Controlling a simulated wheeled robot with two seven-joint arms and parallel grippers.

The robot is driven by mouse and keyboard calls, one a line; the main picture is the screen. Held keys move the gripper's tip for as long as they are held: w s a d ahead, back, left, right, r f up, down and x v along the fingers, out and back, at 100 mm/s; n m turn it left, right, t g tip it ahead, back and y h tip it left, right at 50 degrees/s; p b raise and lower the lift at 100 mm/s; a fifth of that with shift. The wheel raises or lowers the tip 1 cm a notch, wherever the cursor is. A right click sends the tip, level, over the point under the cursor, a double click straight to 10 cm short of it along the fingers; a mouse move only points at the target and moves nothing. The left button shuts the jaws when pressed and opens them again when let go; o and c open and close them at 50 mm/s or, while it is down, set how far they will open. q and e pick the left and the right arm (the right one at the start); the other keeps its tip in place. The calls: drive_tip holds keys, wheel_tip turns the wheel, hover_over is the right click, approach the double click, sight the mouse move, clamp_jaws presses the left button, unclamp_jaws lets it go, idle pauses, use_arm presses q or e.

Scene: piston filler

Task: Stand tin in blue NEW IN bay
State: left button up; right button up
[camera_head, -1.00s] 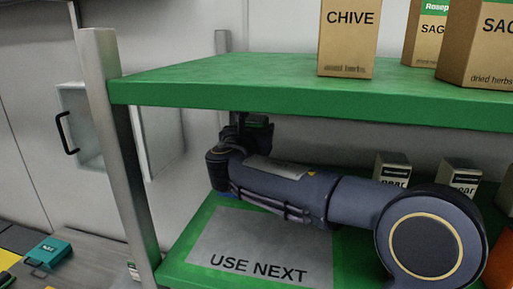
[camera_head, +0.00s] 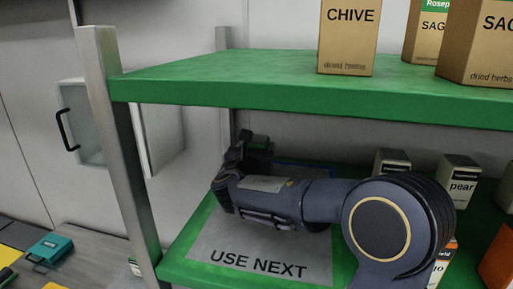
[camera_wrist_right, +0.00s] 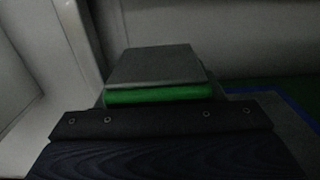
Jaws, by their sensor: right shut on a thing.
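The tin, with a dark grey lid and a green band, shows in the right wrist view (camera_wrist_right: 155,65) just beyond the gripper's edge. In the head view the tin (camera_head: 260,142) is small and partly hidden behind my right gripper (camera_head: 246,150). The right gripper is shut on it at the back left of the lower green shelf. A blue border line (camera_head: 312,165) shows behind the grey USE NEXT panel (camera_head: 215,245), and a blue line (camera_wrist_right: 292,108) also shows to the right of the tin. No NEW IN lettering is visible. Whether the tin touches the shelf cannot be told. My left gripper is not in view.
The upper green shelf (camera_head: 300,95) hangs over my right arm and bears herb boxes (camera_head: 347,40). A metal post (camera_head: 118,150) stands at the left. Pear tins (camera_head: 458,182) and an orange box (camera_head: 499,260) stand on the right of the lower shelf.

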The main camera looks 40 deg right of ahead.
drive_tip(key=shift+f, duration=0.15)
drive_tip(key=o, duration=1.5)
drive_tip(key=shift+c, duration=0.2)
drive_tip(key=shift+r, duration=0.3)
drive_tip(key=b+v, duration=0.2)
drive_tip(key=v, duration=0.8)
drive_tip(key=shift+s+a+f, duration=0.2)
drive_tip(key=shift+a, duration=0.15)
drive_tip(key=shift+s+a, duration=0.4)
drive_tip(key=shift+a, duration=0.05)
